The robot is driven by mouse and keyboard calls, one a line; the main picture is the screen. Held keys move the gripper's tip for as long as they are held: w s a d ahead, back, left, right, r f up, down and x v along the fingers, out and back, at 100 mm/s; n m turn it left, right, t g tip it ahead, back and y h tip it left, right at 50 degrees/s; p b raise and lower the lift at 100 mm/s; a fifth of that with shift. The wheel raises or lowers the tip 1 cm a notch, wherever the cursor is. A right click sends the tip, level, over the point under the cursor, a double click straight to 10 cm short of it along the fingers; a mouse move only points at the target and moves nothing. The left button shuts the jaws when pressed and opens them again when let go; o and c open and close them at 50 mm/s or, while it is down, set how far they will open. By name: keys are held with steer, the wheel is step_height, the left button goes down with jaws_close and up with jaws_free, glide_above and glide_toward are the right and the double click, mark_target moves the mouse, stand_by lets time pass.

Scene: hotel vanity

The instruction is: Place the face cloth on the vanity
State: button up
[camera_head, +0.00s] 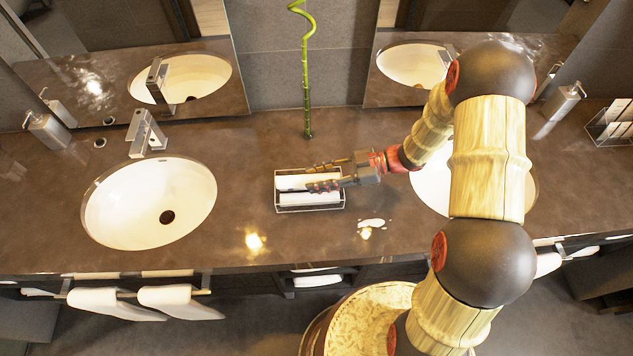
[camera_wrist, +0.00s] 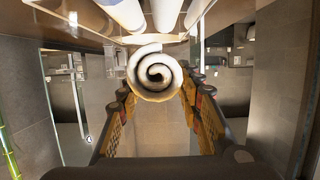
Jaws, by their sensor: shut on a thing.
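The face cloth (camera_wrist: 155,72) is a white roll, seen end-on as a spiral between the fingers in the wrist view. My gripper (camera_head: 322,177) is shut on it, directly over the wire tray on the vanity counter (camera_head: 240,150). In the head view, part of the white roll (camera_head: 291,182) shows left of the fingers; the fingers hide the rest. I cannot tell whether it touches the tray. The fingers also show on both sides of the roll in the wrist view (camera_wrist: 160,105).
The wire tray (camera_head: 276,203) holds another white roll (camera_head: 308,199). A left basin (camera_head: 130,215) and a right basin (camera_head: 430,185) flank it. A green bamboo stalk (camera_head: 306,90) stands behind. Counter left of the tray is clear.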

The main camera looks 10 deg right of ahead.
steer(key=shift+w+f, duration=0.3)
steer(key=shift+f, duration=0.05)
steer(key=f, duration=0.3)
steer(key=shift+w+f, duration=0.1)
steer(key=shift+w, duration=0.3)
steer(key=shift+f, duration=0.15)
steer(key=shift+f, duration=0.15)
steer(key=o, duration=1)
steer(key=shift+o, duration=0.3)
steer(key=shift+f+b, duration=0.15)
steer(key=shift+b, duration=0.55)
